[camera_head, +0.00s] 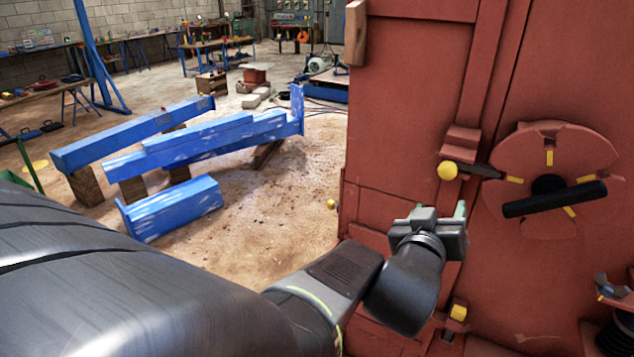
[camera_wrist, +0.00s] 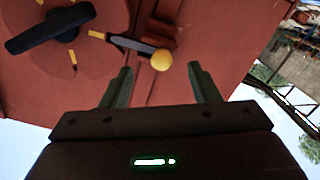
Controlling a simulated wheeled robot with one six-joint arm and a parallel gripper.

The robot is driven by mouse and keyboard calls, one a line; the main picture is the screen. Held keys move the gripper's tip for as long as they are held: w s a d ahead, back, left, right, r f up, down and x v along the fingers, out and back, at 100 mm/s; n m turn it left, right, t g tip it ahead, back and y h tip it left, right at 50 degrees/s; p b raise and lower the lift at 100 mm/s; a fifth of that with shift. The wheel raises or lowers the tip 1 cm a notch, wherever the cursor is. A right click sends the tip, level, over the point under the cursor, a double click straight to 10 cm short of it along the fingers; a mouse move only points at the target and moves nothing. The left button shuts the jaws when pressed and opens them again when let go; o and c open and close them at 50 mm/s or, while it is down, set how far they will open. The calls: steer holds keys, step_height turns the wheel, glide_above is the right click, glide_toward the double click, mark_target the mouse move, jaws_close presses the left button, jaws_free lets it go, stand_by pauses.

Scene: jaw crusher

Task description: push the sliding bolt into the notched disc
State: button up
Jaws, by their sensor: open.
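The sliding bolt (camera_head: 480,170) is a dark rod with a yellow ball knob (camera_head: 447,170) on its left end, held in a red block on the crusher wall. Its right end, with a yellow mark, reaches the left edge of the red notched disc (camera_head: 520,215); I cannot tell if it sits in a notch. The disc carries a black handle bar (camera_head: 555,198) and yellow marks. My gripper (camera_head: 440,211) is open and empty, below the knob and apart from it. In the wrist view the bolt (camera_wrist: 132,44) and knob (camera_wrist: 161,60) show beyond and between the fingertips (camera_wrist: 160,70).
The red crusher wall (camera_head: 400,120) fills the right side. A yellow-tipped part (camera_head: 458,312) sits low on it, and another fitting (camera_head: 612,290) is at the lower right. Blue beams (camera_head: 180,207) lie on the floor at left. Workbenches stand far back.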

mark_target(448, 176)
steer(key=shift+s+a+r+t, duration=0.25)
steer(key=shift+s+a+r, duration=0.15)
steer(key=shift+r, duration=0.15)
steer(key=shift+s+a+r+t, duration=0.25)
steer(key=shift+s+a+r, duration=0.15)
steer(key=shift+r, duration=0.15)
steer(key=shift+f+p+x, duration=0.15)
steer(key=shift+p+x, duration=0.2)
steer(key=shift+x, duration=3.05)
steer(key=shift+f+p+x, duration=0.15)
steer(key=shift+p+x, duration=0.2)
steer(key=shift+x, duration=3.05)
steer(key=shift+s, duration=0.15)
